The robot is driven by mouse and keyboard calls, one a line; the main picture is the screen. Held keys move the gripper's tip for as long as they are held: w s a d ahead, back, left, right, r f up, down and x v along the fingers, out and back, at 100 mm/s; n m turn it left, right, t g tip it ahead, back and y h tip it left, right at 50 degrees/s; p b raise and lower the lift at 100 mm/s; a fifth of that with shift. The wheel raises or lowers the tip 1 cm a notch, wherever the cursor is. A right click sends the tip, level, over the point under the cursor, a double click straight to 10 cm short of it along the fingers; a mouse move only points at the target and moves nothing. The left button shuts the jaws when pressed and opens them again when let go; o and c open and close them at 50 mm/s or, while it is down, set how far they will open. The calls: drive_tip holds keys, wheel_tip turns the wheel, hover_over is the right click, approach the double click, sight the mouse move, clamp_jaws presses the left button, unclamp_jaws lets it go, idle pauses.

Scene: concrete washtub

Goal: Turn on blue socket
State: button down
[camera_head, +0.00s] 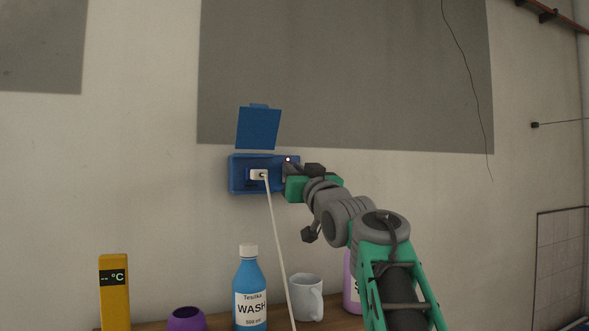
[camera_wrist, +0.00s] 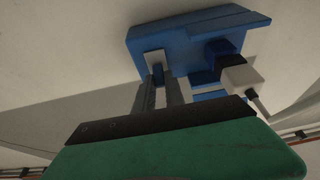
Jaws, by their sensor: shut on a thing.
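The blue socket (camera_head: 238,181) is a box fixed to the wall, with its blue lid (camera_head: 258,128) standing open above it. A white plug (camera_head: 257,174) sits in its front, with a white cable hanging down. My gripper (camera_head: 288,173) is at the socket's right end. The arm partly hides the socket's right end in the head view. A small reddish light shows there.
Below, a shelf (camera_head: 215,322) holds a yellow thermometer (camera_head: 114,290), a purple cup (camera_head: 187,320), a blue wash bottle (camera_head: 249,292), a white mug (camera_head: 307,296) and a pink bottle (camera_head: 351,280). The cable (camera_head: 278,250) runs down between bottle and mug. The wall left of the socket is clear.

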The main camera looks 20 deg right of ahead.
drive_tip(key=shift+r+g+p, duration=0.2)
drive_tip(key=shift+g+p, duration=0.35)
drive_tip(key=shift+g, duration=0.05)
drive_tip(key=c, duration=1.4)
unclamp_jaws()
drive_tip(key=b+v, duration=0.3)
drive_tip(key=v, duration=0.4)
drive_tip(key=shift+s, duration=0.35)
drive_tip(key=shift+f, duration=0.1)
